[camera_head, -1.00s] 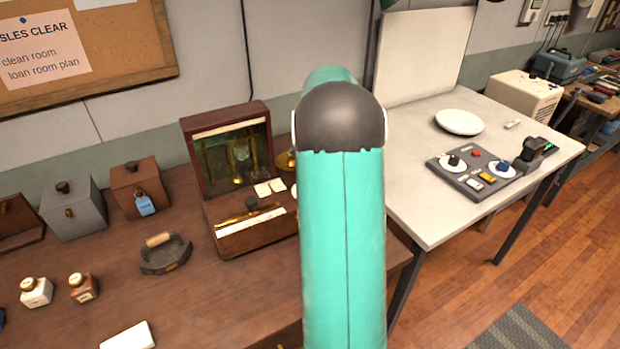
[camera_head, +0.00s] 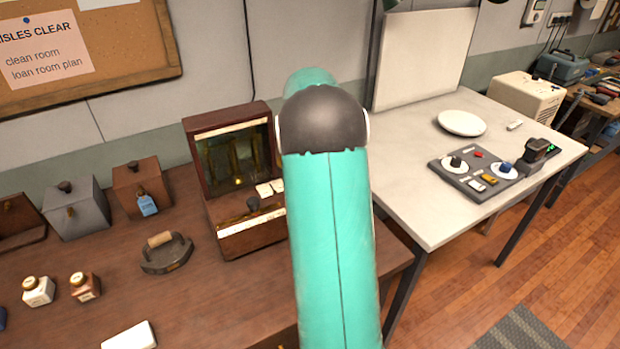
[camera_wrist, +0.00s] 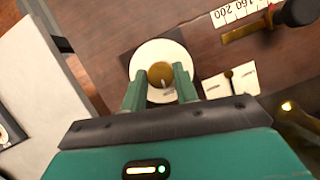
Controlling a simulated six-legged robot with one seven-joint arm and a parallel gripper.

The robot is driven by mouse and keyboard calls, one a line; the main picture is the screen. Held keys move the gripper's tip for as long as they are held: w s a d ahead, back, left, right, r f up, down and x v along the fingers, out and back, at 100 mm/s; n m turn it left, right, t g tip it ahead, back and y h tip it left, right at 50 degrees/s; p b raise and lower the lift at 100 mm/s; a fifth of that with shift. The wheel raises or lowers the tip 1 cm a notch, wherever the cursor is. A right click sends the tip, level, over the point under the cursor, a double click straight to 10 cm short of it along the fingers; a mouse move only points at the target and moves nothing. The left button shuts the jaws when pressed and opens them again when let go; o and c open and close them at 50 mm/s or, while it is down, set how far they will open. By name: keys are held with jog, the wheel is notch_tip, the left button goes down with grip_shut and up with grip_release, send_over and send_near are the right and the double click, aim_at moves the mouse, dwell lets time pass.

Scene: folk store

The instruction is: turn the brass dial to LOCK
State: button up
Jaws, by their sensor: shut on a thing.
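The brass dial (camera_wrist: 160,73) is a small round knob on a white disc (camera_wrist: 145,54) in the wrist view. A pale pointer mark shows on its lower edge. My gripper (camera_wrist: 159,81) has its two green fingers on either side of the knob, shut on it. No LOCK lettering is readable on the disc. In the head view my own arm covers the dial and the gripper.
A wooden cabinet (camera_head: 192,160) with a glass front and brass parts stands left of my arm. A small black knob (camera_wrist: 302,11) and white cards (camera_wrist: 217,87) lie near the dial. A flat iron (camera_head: 166,252) sits left. A pale table (camera_head: 420,205) with a control panel (camera_head: 465,182) stands right.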

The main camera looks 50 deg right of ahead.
dwell(0.3)
jog(key=o, duration=1)
jog(key=v, duration=1.3)
jog(key=shift+w+r, duration=0.1)
jog(key=shift+r, duration=0.3)
